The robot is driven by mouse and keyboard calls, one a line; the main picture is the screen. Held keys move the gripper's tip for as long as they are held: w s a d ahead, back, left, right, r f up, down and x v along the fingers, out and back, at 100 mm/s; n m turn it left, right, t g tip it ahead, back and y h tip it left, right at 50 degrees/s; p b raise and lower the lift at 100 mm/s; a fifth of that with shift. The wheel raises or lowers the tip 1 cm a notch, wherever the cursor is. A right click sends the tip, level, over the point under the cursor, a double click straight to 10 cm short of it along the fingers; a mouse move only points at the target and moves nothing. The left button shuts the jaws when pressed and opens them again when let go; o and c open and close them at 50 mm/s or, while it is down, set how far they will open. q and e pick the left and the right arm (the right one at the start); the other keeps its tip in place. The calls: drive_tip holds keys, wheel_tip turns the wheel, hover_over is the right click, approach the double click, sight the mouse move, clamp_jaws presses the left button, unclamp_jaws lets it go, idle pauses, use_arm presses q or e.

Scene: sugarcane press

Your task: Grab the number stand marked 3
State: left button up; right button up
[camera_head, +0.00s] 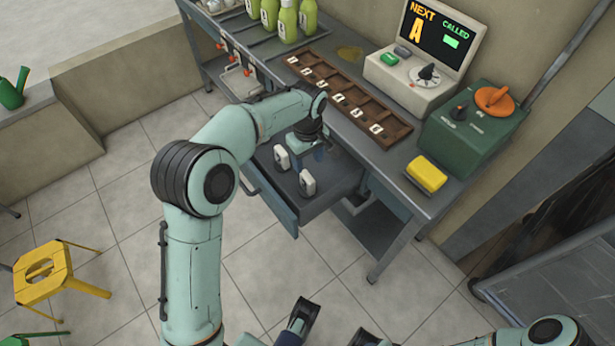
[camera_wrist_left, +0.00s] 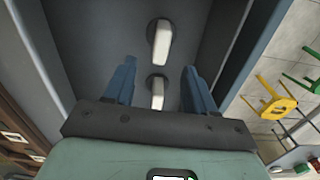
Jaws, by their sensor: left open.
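Two small white number stands, a rear one (camera_head: 281,157) and a front one (camera_head: 307,183), stand in the open grey drawer (camera_head: 336,185). Their numbers are too small to read, so I cannot tell which is marked 3. My left gripper (camera_head: 318,152) reaches over the drawer, partly hidden by its wrist. In the left wrist view its blue fingers (camera_wrist_left: 158,82) are apart and empty. One white stand (camera_wrist_left: 157,92) appears between them, and another (camera_wrist_left: 160,42) lies beyond the fingertips. My right gripper (camera_head: 334,326) is low at the bottom edge, fingers apart, partly cut off.
On the table above the drawer are a brown slotted wooden rack (camera_head: 345,98), a yellow sponge-like block (camera_head: 426,174), a green box with an orange knob (camera_head: 472,122) and a call display (camera_head: 440,40). Green bottles (camera_head: 287,20) stand behind. A yellow stool (camera_head: 45,275) stands on the left floor.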

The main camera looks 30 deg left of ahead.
sight(307, 176)
use_arm(q)
wheel_tip(307, 176, down, 6)
drive_tip(key=shift+s+f+b, duration=0.15)
drive_tip(key=shift+b, duration=0.45)
drive_tip(key=shift+d+f+b, duration=0.1)
drive_tip(key=shift+f+b, duration=0.65)
drive_tip(key=shift+f, duration=2.1)
clamp_jaws()
use_arm(e)
drive_tip(key=w+d+f+t, duration=0.1)
drive_tip(key=w+d+f, duration=0.1)
drive_tip(key=w+f, duration=0.1)
drive_tip(key=shift+w+d+f+h, duration=0.15)
drive_tip(key=shift+w+f+h, duration=0.2)
drive_tip(key=shift+w, duration=0.35)
